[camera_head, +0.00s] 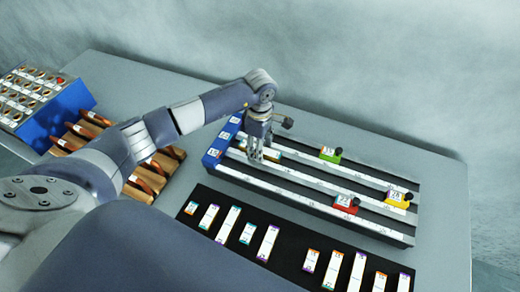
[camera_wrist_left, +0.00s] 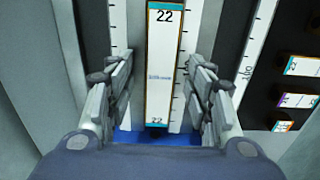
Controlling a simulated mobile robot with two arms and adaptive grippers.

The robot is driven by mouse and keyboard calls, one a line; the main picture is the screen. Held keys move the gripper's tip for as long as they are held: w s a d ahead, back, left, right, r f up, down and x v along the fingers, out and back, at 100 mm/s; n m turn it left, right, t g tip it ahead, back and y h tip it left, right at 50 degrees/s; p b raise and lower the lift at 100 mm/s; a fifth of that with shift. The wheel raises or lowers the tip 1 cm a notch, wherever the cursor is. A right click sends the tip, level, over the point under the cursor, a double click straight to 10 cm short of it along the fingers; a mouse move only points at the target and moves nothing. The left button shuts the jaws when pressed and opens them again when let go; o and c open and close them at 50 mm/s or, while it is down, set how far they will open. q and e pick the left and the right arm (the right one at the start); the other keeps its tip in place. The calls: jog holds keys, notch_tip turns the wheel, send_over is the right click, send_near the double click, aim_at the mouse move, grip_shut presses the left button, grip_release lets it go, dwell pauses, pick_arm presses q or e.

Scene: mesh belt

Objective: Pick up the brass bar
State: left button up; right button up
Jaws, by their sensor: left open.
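A narrow bar with brass-coloured edges and a white label marked 22 with teal ends (camera_wrist_left: 160,50) lies in a lane of the railed rack (camera_head: 330,207). In the head view part of it (camera_head: 291,156) shows beside my left gripper (camera_head: 256,156), whose fingers hide the rest. In the left wrist view my left gripper (camera_wrist_left: 159,82) is open, with one finger on each side of the bar and gaps between. My right gripper is not in view.
Green (camera_head: 330,154), red (camera_head: 346,203) and yellow (camera_head: 398,197) blocks sit on the rails. A black mat (camera_head: 290,255) in front holds several labelled bars. Wooden holders (camera_head: 150,180) and a blue box (camera_head: 70,104) stand at left.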

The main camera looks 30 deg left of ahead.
pick_arm(q)
jog(key=shift+c, duration=0.5)
grip_shut()
jog(key=shift+r, duration=0.1)
jog(key=shift+w, duration=0.1)
